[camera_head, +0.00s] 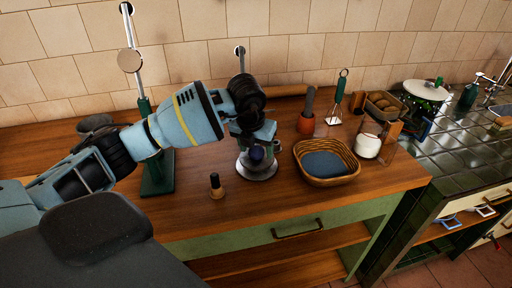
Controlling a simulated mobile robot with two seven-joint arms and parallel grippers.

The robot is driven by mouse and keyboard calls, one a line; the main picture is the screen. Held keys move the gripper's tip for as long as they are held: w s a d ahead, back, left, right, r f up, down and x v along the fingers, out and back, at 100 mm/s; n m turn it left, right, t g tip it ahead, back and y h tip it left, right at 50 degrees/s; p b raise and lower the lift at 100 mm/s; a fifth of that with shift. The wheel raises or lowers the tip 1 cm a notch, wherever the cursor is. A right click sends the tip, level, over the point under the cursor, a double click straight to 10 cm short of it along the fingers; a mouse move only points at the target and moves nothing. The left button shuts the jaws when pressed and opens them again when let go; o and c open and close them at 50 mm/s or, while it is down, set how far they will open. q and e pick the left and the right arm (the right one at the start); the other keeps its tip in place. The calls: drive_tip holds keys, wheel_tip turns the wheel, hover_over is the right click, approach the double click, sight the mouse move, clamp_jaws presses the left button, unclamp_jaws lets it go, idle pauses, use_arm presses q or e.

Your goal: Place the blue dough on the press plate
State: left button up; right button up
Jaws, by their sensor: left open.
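My left gripper (258,150), on the blue arm from the left, points down over a round silver press plate (258,175). The gripper is open. A small dark blue lump (257,154), which looks like the blue dough, shows at the fingers, just over the plate. I cannot tell whether it touches the plate. The gripper and wrist hide part of the plate and whatever stands behind it. My right gripper is not in view.
A wicker basket (350,153) with a slate-blue lining stands right of the plate. A small dark-knobbed stamp (216,186) stands to the left. A green stand (157,178) with a tall rod is behind my arm. The front counter edge is clear.

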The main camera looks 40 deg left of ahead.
sight(252, 163)
use_arm(q)
drive_tip(key=shift+r, duration=0.4)
drive_tip(key=v, duration=1.1)
drive_tip(key=shift+r+p, duration=0.25)
drive_tip(key=shift+p, duration=0.05)
